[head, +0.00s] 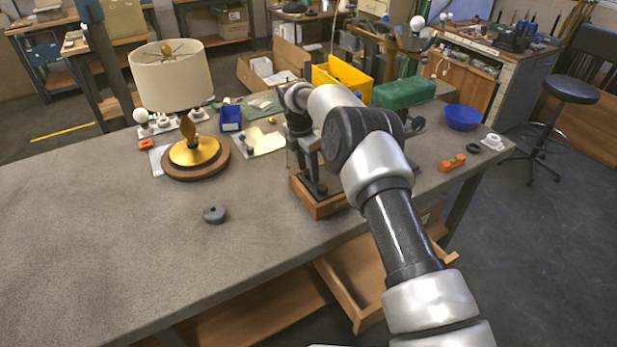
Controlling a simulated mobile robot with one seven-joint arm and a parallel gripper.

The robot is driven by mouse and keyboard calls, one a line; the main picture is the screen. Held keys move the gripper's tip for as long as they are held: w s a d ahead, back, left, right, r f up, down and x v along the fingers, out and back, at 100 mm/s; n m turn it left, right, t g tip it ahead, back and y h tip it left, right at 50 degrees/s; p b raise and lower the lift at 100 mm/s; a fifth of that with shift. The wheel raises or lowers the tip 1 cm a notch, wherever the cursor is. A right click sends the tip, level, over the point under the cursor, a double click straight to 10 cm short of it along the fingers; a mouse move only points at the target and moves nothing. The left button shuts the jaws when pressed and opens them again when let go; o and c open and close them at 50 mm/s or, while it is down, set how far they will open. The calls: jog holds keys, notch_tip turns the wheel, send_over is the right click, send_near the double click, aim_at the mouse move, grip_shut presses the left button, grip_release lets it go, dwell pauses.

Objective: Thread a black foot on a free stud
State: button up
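A lamp stands upright at the left, with a cream shade (171,75), a brass body (194,151) and a round wooden base (196,170). No stud can be made out. My gripper (304,160) points down over a small wooden tray (320,208) near the table's front edge. Dark parts show in the tray, but they blend with my gripper. My arm hides part of the tray, and I cannot tell the fingers' opening or whether they hold anything.
Behind are a blue bin (230,119), a yellow bin (343,76) and a green case (404,92). A blue bowl (462,117) and an orange piece (452,162) are at the right. An open drawer (355,280) juts out below. The table's left front is clear.

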notch_tip(320, 180, up, 16)
jog(key=s+a, duration=0.2)
jog(key=s+d+r+m+t+p, duration=0.1)
jog(key=s+d+r+m, duration=0.15)
jog(key=r, duration=0.45)
jog(key=s+d+r+m+p, duration=0.1)
jog(key=s+d+r+m, duration=0.15)
jog(key=r, duration=0.45)
jog(key=s+d+r+m+t+p, duration=0.1)
jog(key=s+d+r+m, duration=0.25)
jog(key=s, duration=0.35)
jog(key=s+d+r+m, duration=0.3)
jog(key=s+d+m, duration=0.2)
jog(key=s, duration=0.2)
jog(key=s+d+r+m+t+p, duration=0.1)
jog(key=s+d+r+m, duration=0.3)
jog(key=s, duration=0.4)
jog(key=s+d+f+m, duration=0.2)
jog(key=s+f+m, duration=0.1)
jog(key=s, duration=0.3)
jog(key=s+d+f+m+t+y, duration=0.1)
jog(key=s+d+f+m, duration=0.1)
jog(key=s+f+m, duration=0.2)
jog(key=s+m, duration=0.1)
jog(key=s, duration=0.2)
jog(key=shift+d+f, duration=0.15)
jog(key=shift+d, duration=0.15)
jog(key=shift+s+d, duration=0.1)
